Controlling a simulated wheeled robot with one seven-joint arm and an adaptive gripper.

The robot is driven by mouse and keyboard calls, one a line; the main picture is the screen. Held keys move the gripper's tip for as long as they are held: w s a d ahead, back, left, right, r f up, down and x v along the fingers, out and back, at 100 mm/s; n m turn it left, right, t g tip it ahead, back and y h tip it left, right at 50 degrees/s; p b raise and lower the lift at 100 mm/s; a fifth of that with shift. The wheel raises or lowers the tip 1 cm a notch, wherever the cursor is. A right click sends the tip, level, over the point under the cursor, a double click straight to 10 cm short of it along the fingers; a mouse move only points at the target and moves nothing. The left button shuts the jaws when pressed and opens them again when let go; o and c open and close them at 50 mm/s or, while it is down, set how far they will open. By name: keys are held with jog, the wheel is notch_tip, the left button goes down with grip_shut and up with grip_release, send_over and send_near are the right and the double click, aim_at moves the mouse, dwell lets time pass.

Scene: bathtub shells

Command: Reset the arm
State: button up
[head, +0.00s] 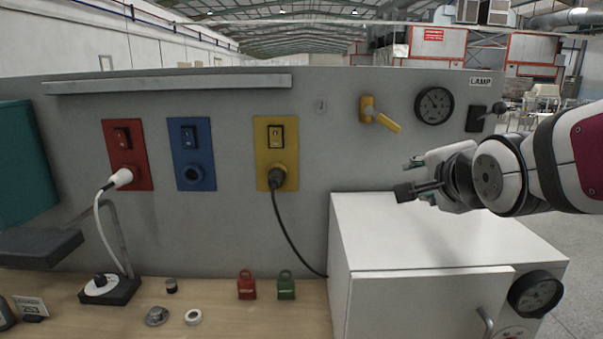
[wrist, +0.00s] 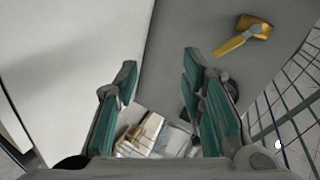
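My gripper (head: 410,178) is at the right in the head view, pointing left above the white cabinet (head: 395,225) and in front of the grey panel (head: 225,105). Its fingers are apart with nothing between them. In the wrist view my gripper (wrist: 160,70) also shows two teal-padded fingers spread open and empty. The yellow lever (head: 380,115) is on the panel above my gripper; it also shows in the wrist view (wrist: 243,35), clear of the fingers.
The panel holds a red (head: 140,172), a blue (head: 205,178) and a yellow socket (head: 262,132). A white plug is in the red one, a black plug in the yellow one. A gauge (head: 434,106) and a black switch (head: 477,118) are nearby. Red (head: 246,290) and green padlocks (head: 286,290) stand on the bench.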

jog(key=s+a+f+n+g, duration=0.1)
jog(key=s+f+n+g, duration=0.3)
jog(key=s+n, duration=0.3)
jog(key=s+a+f+n+g+y, duration=0.1)
jog(key=s+f+n+g, duration=0.3)
jog(key=s+n, duration=0.4)
jog(key=s+f, duration=0.1)
jog(key=s, duration=0.6)
jog(key=shift+s+n, duration=0.3)
